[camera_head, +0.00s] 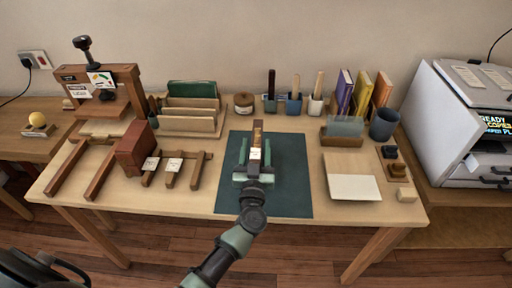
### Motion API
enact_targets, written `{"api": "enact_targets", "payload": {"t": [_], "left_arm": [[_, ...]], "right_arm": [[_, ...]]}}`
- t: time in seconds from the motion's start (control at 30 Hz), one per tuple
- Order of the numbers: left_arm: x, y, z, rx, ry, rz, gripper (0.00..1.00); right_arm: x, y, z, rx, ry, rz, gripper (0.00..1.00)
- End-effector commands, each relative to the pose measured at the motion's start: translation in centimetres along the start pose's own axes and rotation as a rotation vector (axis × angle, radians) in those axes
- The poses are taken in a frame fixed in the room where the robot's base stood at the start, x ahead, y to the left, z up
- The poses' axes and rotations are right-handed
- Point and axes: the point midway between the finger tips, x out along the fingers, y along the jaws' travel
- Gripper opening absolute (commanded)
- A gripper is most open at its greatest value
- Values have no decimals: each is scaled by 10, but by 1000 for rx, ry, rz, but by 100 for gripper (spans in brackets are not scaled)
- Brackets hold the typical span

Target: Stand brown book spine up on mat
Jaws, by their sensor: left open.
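The dark green mat (290,190) lies on the middle of the wooden table. A narrow brown book (258,132) with a pale label stands on the mat, its long thin edge facing up. My left gripper (256,152) is open over the mat, with one green finger on each side of the book. I cannot tell whether the fingers touch it. The gripper's palm and wrist hide the book's near end. My right gripper is not in view.
A dark red block (131,149) and a wooden rack (174,171) are left of the mat. A wooden press (100,80) and a file sorter (190,120) stand behind. A tray (353,187), a dark cup (384,124) and upright books (360,92) are at right.

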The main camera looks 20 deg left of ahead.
Motion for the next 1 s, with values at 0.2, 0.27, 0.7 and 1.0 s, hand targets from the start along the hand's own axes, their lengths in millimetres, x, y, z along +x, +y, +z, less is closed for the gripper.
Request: {"api": "enact_targets", "payload": {"t": [0.2,0.27,0.7,1.0], "left_arm": [[-14,0,-2,0,-2,1,51],[-25,0,-2,-1,-3,1,51],[-109,0,-2,0,-2,0,51],[-120,0,-3,0,1,0,51]], "right_arm": [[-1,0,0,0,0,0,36],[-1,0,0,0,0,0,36],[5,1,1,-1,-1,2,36],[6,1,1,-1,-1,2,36]]}}
